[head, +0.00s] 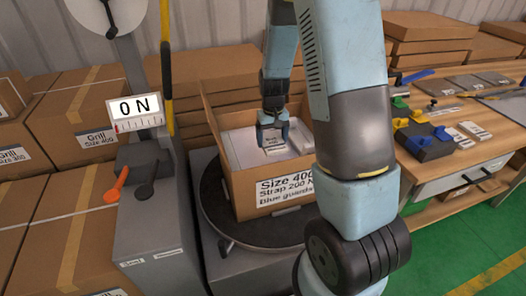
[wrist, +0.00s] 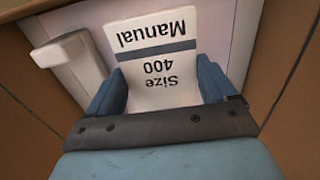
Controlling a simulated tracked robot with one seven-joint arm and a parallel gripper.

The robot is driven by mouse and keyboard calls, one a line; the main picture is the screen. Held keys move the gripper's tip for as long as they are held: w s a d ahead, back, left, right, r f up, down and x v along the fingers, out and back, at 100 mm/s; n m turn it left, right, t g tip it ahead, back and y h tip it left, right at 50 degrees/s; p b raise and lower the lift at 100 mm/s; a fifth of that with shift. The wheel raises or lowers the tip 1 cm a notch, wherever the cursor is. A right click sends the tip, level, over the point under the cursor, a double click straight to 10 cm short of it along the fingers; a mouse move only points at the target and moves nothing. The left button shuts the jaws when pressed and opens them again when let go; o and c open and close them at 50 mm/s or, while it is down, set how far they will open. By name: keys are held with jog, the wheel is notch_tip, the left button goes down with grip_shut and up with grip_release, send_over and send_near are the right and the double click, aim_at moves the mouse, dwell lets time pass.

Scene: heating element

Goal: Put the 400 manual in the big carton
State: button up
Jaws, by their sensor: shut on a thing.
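The 400 manual (wrist: 165,70) is a white booklet marked "Manual Size 400", upside down in the wrist view. My gripper (wrist: 165,90) is shut on it, one blue finger at each side. In the head view my gripper (head: 272,128) is down inside the open big carton (head: 268,196), whose front reads "Size 400, Strap 200 N, Blue guards". The manual is over the white contents in the carton; I cannot tell whether it touches them. My arm hides the carton's right side.
The carton stands on a round dark turntable (head: 222,232) beside a grey machine with a "0 N" display (head: 135,109). A white block (wrist: 72,57) lies in the carton near the manual. A workbench (head: 450,150) with tools is at right; stacked cartons (head: 85,115) are at left.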

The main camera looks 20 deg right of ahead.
send_over(262, 158)
notch_tip(262, 158, down, 5)
jog(key=shift+w+r, duration=0.1)
jog(key=shift+w, duration=0.05)
jog(key=shift+f, duration=1.45)
jog(key=shift+f, duration=0.1)
jog(key=o, duration=0.9)
notch_tip(262, 158, up, 13)
jog(key=shift+f, duration=0.15)
jog(key=s+r+t, duration=0.2)
jog(key=s+r, duration=0.3)
jog(key=r, duration=0.5)
jog(key=s+r+t, duration=0.1)
jog(key=s+r, duration=0.7)
jog(key=s, duration=0.3)
jog(key=s+r+t, duration=0.2)
jog(key=s+r, duration=0.5)
jog(key=s, duration=0.4)
jog(key=shift+s+d+r+t, duration=0.15)
jog(key=shift+d+r+t, duration=0.15)
jog(key=shift+r, duration=0.05)
